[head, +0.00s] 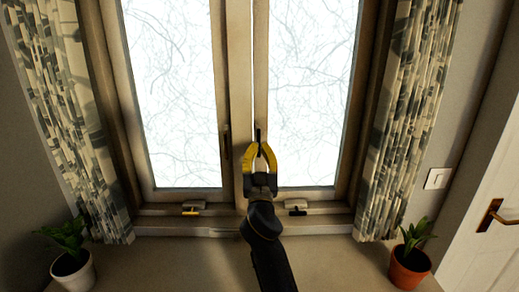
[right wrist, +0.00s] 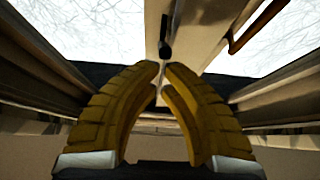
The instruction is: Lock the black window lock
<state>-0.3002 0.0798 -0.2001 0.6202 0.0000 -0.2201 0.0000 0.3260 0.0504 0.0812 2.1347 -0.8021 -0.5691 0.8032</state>
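The window has two casements in a pale frame. A black lock handle (head: 258,135) is upright on the right casement's inner stile; its dark end shows in the right wrist view (right wrist: 166,38) just beyond my fingertips. My right gripper (head: 259,148) has yellow fingers at the handle's lower end. In the right wrist view the fingertips (right wrist: 161,68) are close together with a narrow gap and nothing clearly held between them. Contact with the handle cannot be told. A small black latch (head: 297,211) sits on the lower right rail. My left gripper is out of view.
A brown handle (head: 226,141) is on the left casement, and a yellow latch (head: 191,211) is on the lower left rail. Patterned curtains (head: 408,120) hang at both sides. A white pot (head: 75,274) and an orange pot (head: 409,267) hold plants. The sill's middle is otherwise clear.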

